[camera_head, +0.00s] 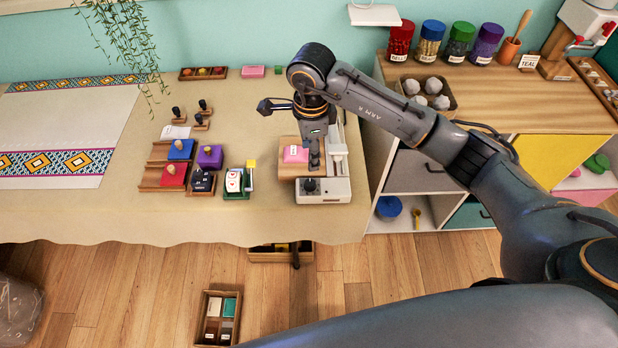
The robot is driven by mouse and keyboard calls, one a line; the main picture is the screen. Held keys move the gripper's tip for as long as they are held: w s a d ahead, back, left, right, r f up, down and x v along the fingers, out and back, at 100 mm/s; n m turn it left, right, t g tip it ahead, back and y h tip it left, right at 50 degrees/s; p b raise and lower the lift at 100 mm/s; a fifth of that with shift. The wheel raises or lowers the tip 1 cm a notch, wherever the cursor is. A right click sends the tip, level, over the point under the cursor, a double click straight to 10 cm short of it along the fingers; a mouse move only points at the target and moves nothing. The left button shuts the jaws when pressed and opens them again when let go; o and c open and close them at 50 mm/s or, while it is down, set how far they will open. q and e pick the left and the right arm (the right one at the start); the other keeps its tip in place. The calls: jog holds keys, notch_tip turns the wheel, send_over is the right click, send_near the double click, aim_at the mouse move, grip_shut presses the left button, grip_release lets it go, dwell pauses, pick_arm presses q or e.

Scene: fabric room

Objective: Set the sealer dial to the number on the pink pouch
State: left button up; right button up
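The sealer (335,190) is a white machine near the right end of the cloth-covered table. A dark round dial (310,185) sits on its front; its setting is too small to read. The pink pouch (296,154) lies on a wooden block beside the sealer, with a small pale label whose number I cannot read. My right gripper (314,164) points down just right of the pouch and above the dial. Its fingers look close together, but whether they are shut or touch the dial is unclear. My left gripper is not in view.
Stamps and wooden holders (180,165) stand left of the sealer. A hanging plant (125,40) droops over the table's back. A shelf unit (480,90) with jars is at the right. A small box (218,318) lies on the floor. The table's front left is clear.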

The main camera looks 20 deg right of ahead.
aim_at(309, 183)
jog(key=f+p, duration=0.1)
jog(key=f, duration=1.1)
jog(key=shift+w+f+p, duration=0.15)
jog(key=shift+w+p, duration=0.05)
jog(key=shift+p, duration=0.15)
grip_shut()
